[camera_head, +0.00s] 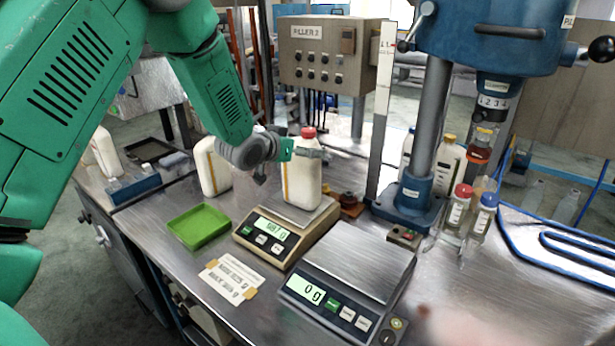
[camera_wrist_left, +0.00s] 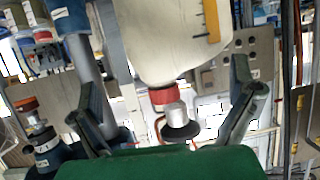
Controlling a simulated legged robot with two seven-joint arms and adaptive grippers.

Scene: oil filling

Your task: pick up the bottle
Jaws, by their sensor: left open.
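A white bottle (camera_head: 302,178) with a red cap and an orange side strip stands upright on the beige scale (camera_head: 262,238). My left gripper (camera_head: 306,152) is at its upper part, below the cap, coming from the left. In the left wrist view the bottle (camera_wrist_left: 172,42) appears upside down. There my left gripper (camera_wrist_left: 165,78) is open, with a finger on each side of the bottle's neck area and visible gaps. Whether any finger touches it I cannot tell. My right gripper is not in view.
A second white bottle (camera_head: 212,166) stands left of the scale, near a green tray (camera_head: 199,226). A larger scale (camera_head: 352,262) reading 0 g is at front right. A blue press column (camera_head: 428,130) and several small bottles stand to the right.

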